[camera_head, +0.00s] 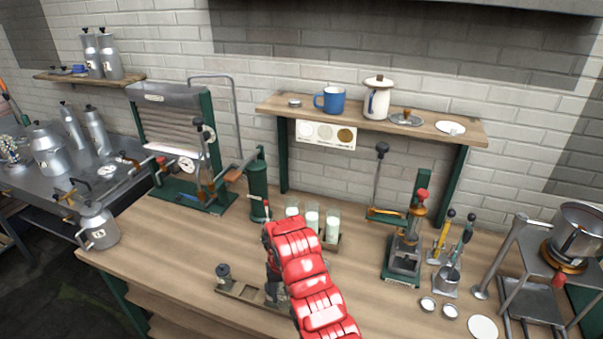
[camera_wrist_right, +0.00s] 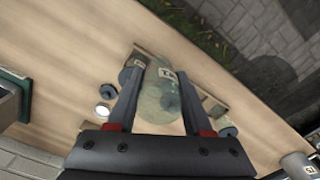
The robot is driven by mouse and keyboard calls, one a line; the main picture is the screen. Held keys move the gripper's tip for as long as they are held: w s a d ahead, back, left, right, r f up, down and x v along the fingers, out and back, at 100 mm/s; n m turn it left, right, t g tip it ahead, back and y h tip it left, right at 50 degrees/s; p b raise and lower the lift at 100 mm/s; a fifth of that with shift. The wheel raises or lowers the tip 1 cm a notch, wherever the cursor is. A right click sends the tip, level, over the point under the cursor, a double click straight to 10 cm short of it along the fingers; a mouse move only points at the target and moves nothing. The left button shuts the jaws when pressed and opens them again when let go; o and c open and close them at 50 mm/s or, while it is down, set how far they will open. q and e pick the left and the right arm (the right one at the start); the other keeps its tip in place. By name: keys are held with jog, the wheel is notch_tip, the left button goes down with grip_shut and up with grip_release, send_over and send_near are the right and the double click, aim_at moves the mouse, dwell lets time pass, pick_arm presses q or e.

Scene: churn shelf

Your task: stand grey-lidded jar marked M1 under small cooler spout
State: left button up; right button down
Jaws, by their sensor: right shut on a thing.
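My right gripper (camera_head: 270,291) is low over the wooden holder (camera_head: 238,292) at the front of the bench. The jar is mostly hidden by my gripper in the head view. A dark-knobbed piece (camera_head: 223,271) sits at the holder's left end. A corrugated cooler (camera_head: 172,125) stands on a green base at the back left; I cannot tell its spout clearly. My left gripper is not in view.
Several milk-filled glasses (camera_head: 312,218) stand in a rack behind my arm. A green cylinder (camera_head: 258,190) is beside the cooler. A metal can (camera_head: 97,226) stands at the left end. A press (camera_head: 405,250) stands right. Bare bench lies between holder and cooler.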

jog(key=w+d+r+b, duration=0.4)
jog(key=w+d+r, duration=0.1)
jog(key=w, duration=0.1)
jog(key=d+r+m+b, duration=0.1)
jog(key=d+r+b, duration=0.1)
jog(key=d, duration=0.6)
jog(key=d+r+b, duration=0.2)
jog(key=d, duration=0.6)
jog(key=shift+s+m+b, duration=0.35)
jog(key=shift+m+b, duration=0.05)
jog(key=shift+d+r, duration=0.15)
jog(key=shift+d, duration=0.15)
